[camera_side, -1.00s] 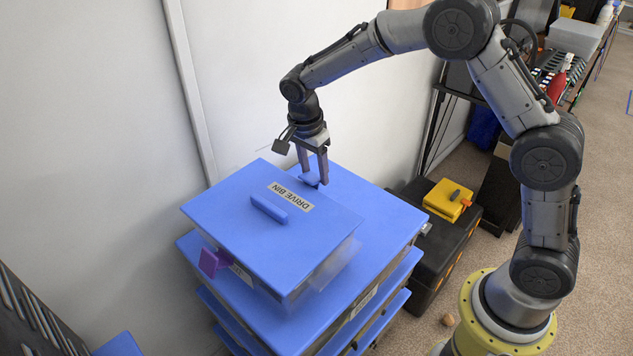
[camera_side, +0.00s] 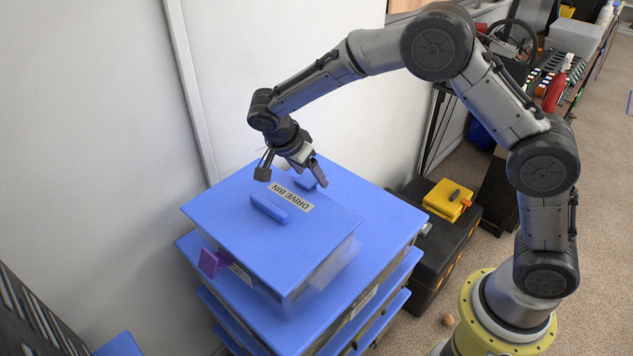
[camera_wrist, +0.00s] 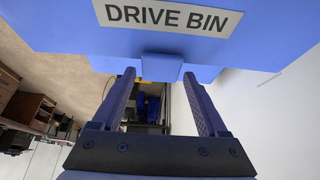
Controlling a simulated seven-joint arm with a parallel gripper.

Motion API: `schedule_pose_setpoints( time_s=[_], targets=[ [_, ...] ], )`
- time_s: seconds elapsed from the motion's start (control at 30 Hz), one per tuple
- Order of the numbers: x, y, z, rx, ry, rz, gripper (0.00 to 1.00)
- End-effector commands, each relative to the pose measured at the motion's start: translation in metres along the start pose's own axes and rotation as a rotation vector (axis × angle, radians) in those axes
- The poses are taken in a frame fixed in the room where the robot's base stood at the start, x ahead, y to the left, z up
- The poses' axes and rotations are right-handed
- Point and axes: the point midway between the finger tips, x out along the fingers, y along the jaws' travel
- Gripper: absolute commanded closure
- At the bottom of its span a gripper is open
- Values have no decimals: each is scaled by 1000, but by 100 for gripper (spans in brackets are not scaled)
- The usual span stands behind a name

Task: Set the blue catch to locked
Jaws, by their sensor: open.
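The drive bin (camera_side: 235,215) has a blue lid with a DRIVE BIN label and sits on top of a stack of blue-lidded boxes. The blue catch (camera_side: 304,183) is a small tab at the lid's far edge, beyond the label. My gripper (camera_side: 314,173) is right at this catch, tilted, with its fingers pointing down and to the right. In the wrist view, the catch (camera_wrist: 162,67) shows between the tips of my two open fingers. I cannot tell if the fingers touch it. A purple catch (camera_side: 208,262) sticks out at the bin's near left side.
A raised blue handle (camera_side: 268,208) stands on the lid. The white wall (camera_side: 290,70) is close behind the bin. A black case (camera_side: 440,250) with a yellow box (camera_side: 447,200) on it is to the right of the stack.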

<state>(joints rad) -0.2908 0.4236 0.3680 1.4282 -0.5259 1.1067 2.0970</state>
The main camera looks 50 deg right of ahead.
Motion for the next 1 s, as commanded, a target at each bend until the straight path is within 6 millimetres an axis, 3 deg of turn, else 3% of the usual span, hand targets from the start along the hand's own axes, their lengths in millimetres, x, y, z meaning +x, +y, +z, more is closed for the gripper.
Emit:
schedule_pose_setpoints(
  time_s=[0.17, 1.0],
  targets=[
    [-2, 0, -2, 1, -1, -1, 24],
    [-52, 0, -27, 1, -1, 0, 24]
  ],
)
